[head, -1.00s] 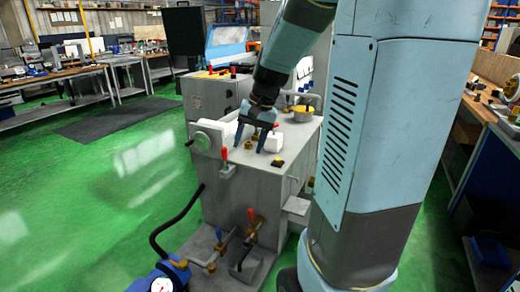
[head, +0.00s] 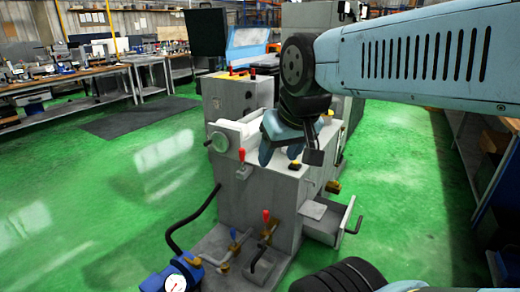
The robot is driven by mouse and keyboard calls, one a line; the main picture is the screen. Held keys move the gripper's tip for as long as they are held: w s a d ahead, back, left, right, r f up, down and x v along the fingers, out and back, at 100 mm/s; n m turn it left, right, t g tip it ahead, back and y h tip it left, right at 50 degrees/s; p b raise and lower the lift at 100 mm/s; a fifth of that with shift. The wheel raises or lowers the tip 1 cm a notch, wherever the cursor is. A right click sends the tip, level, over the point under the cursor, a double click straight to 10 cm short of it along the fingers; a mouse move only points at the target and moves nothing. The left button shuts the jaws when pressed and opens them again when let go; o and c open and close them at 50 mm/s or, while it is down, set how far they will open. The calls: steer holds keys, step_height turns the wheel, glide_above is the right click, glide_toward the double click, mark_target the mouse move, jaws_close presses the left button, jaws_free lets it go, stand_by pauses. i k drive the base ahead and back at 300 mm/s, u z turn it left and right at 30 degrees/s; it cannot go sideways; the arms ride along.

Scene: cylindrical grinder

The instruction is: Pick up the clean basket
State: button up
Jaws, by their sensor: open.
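I cannot make out a clean basket for certain in the head view. My gripper (head: 280,154) hangs over the top of the grey grinder (head: 245,202), its blue fingers pointing down, apart and with nothing seen between them. My wrist hides part of the grinder's top and whatever lies behind it. A grey tray-like drawer (head: 346,222) sticks out at the grinder's lower right side, away from my gripper. I cannot tell what it holds.
A red-handled lever (head: 241,155) and a handwheel (head: 217,142) stand at the grinder's left edge. A blue pump with a gauge (head: 172,278) and a black hose are at the lower left. Green floor (head: 110,200) is clear at left. A bench (head: 485,150) stands at right.

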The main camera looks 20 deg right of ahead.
mark_target(258, 268)
steer(key=u, duration=0.1)
steer(key=k, duration=1.2)
steer(key=z, duration=0.7)
steer(key=i, duration=1.85)
steer(key=u, duration=0.3)
